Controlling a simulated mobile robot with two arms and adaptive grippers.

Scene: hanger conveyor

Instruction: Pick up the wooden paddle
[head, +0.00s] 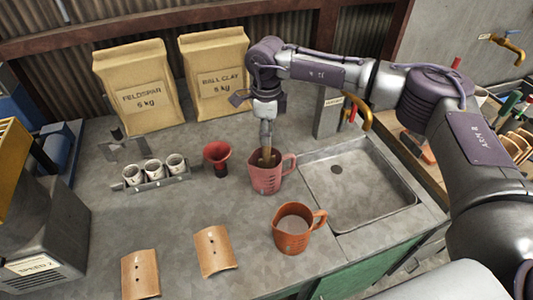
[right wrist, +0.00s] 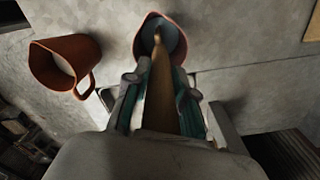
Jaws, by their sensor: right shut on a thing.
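The wooden paddle (right wrist: 158,95) is a brown stick that shows best in the right wrist view. Its far end points down into the pink-red jug (head: 267,179), which also shows in the right wrist view (right wrist: 146,35). My right gripper (head: 266,138) is above the jug in the head view, pointing down. In the right wrist view its fingers (right wrist: 158,98) are shut on the paddle from both sides. In the head view a short piece of the paddle (head: 266,157) shows between gripper and jug. My left gripper is not in view.
An orange jug (head: 294,228) with greyish liquid stands in front. A red funnel-like cup (head: 217,155) and a rack of white cups (head: 155,183) stand left. The sink (head: 388,220) is right. Two curved wooden tiles (head: 214,250) lie at the front left. Two clay bags (head: 215,72) stand behind.

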